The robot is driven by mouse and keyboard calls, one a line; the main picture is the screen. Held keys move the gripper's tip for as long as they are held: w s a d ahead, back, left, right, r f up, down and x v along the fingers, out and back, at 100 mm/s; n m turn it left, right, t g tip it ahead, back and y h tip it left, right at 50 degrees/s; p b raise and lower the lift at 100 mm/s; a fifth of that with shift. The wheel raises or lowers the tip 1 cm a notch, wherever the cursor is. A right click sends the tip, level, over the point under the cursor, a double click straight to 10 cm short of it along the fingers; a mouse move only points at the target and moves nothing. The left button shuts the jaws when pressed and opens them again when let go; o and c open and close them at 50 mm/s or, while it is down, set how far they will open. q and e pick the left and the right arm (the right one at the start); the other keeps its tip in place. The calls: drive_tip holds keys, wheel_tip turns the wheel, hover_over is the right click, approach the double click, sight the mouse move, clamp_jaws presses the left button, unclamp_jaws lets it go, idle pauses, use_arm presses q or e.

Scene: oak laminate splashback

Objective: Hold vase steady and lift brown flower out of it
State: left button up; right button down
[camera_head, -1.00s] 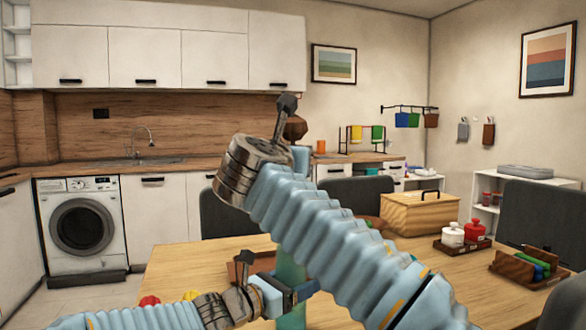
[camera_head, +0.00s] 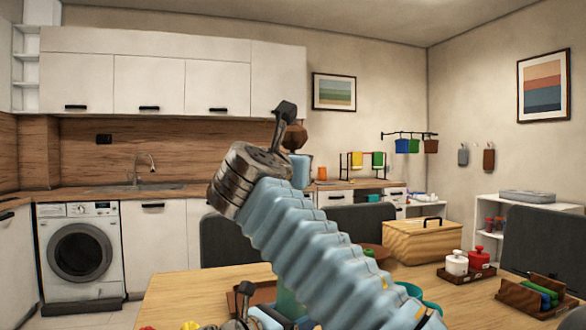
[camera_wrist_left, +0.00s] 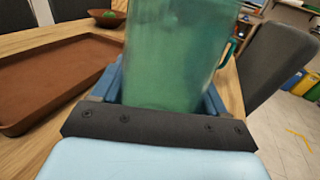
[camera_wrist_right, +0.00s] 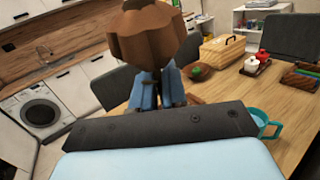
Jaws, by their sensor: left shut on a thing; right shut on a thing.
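The brown flower (camera_head: 294,137) shows in the head view as a brown head beside the fingers of my right gripper (camera_head: 301,168). In the right wrist view the flower (camera_wrist_right: 145,38) stands upright over the right gripper (camera_wrist_right: 158,92), which is shut on it below its head. The green, see-through vase (camera_head: 288,301) stands low in the head view, mostly behind my right arm. In the left wrist view the vase (camera_wrist_left: 172,55) is upright between the fingers of my left gripper (camera_wrist_left: 165,95), shut on it. The stem's lower end and the vase mouth are hidden.
A brown tray (camera_wrist_left: 50,85) lies beside the vase. A bowl (camera_wrist_right: 198,74) with a green thing, a teal mug (camera_wrist_right: 262,122) and a wooden box (camera_head: 422,242) share the table. Dark chairs (camera_head: 228,238) stand around it. Red and white jars (camera_head: 457,262) sit at the right.

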drive_tip(key=shift+s+r+t, duration=0.25)
drive_tip(key=shift+s+t, duration=0.15)
drive_tip(key=shift+s, duration=0.5)
drive_tip(key=shift+s+r+t, duration=0.25)
drive_tip(key=shift+s+t, duration=0.15)
drive_tip(key=shift+s, duration=0.5)
use_arm(q)
drive_tip(key=o, duration=1.2)
drive_tip(key=v, duration=1.2)
drive_tip(key=shift+s+f, duration=0.1)
use_arm(e)
drive_tip(key=shift+d, duration=0.1)
